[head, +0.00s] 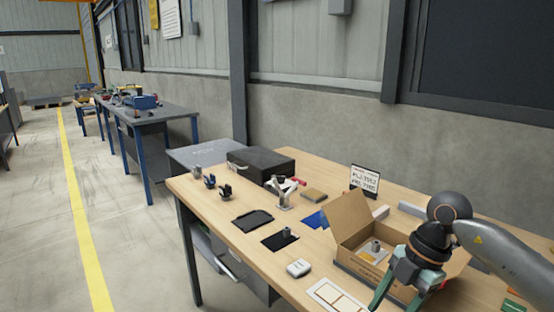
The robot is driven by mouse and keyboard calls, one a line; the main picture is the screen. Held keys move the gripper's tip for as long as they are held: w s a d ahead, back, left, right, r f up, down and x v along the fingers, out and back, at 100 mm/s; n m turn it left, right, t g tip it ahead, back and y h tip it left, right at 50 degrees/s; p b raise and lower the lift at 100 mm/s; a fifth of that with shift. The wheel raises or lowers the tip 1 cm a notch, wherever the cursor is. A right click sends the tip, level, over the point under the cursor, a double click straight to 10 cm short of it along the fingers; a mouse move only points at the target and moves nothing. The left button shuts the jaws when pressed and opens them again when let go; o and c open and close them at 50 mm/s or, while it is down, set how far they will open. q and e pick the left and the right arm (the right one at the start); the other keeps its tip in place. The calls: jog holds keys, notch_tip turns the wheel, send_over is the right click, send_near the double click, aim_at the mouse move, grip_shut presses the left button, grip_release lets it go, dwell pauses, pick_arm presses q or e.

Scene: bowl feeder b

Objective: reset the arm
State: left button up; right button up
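My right arm comes in from the right edge, and my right gripper (397,298) hangs low over the front of the wooden table (222,232). Its two green fingers are spread apart, and nothing shows between them. The gripper is in front of an open cardboard box (346,262), hiding part of it. A small grey part (375,247) is inside the box. My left arm and gripper are not in view.
A white panel (332,296), a white device (299,268), black trays (253,220), a black case (260,164) and a sign (365,181) are on the table. A blue-legged bench (165,112) stands farther back. The floor at left is clear.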

jog(key=s+a+n+g+y+p, duration=0.1)
jog(key=s+a+n+y, duration=0.1)
jog(key=a+y, duration=0.35)
jog(key=s+a+n+g+y+p, duration=0.1)
jog(key=s+a+y, duration=0.15)
jog(key=a, duration=0.55)
jog(key=a+r+m+t+y+p, duration=0.2)
jog(key=a+r+m+t+y, duration=0.2)
jog(key=a+r+t+y, duration=0.3)
jog(key=w+d+f+m+t+h+p, duration=0.1)
jog(key=d+f+m+t+h+p, duration=0.3)
jog(key=d+f+m+t+h, duration=0.95)
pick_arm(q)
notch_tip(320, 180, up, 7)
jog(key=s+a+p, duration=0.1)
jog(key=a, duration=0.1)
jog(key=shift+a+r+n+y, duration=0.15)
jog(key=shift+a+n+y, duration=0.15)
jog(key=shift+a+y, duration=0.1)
pick_arm(e)
jog(key=s+d+f+m+g+h, duration=0.3)
jog(key=s+f+m+g, duration=0.4)
jog(key=s+f, duration=0.6)
jog(key=shift+s+d+f+g, duration=0.3)
jog(key=shift+s+f+g, duration=0.15)
jog(key=shift+f, duration=0.25)
